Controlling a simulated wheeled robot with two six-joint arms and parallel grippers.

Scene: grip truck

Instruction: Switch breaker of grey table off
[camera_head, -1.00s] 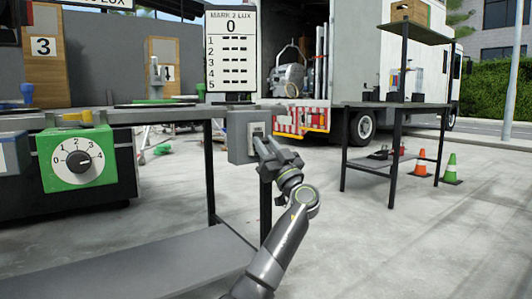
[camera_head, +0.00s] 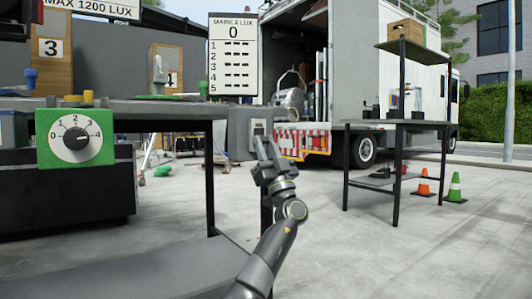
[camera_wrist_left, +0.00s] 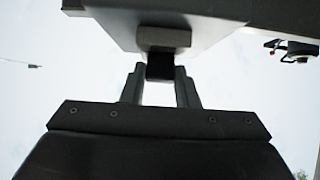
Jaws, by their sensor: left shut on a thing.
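The grey breaker box (camera_head: 239,132) is fixed at the right end of the grey table (camera_head: 165,113). Its switch plate (camera_head: 259,127) faces right in the head view. My left gripper (camera_head: 264,146) reaches up to the front of the box from below. In the left wrist view, its two fingers (camera_wrist_left: 160,85) stand on either side of a small dark switch lever (camera_wrist_left: 160,68) under the box (camera_wrist_left: 200,25), and they are shut on it. The lever's exact position is hard to tell. My right gripper is not in view.
A green dial box (camera_head: 76,153) sits at the left, its pointer near 4. A lux board (camera_head: 233,60) stands behind the breaker. A dark shelf table (camera_head: 396,126), an orange cone (camera_head: 423,185) and a truck (camera_head: 350,60) are to the right. The floor between is clear.

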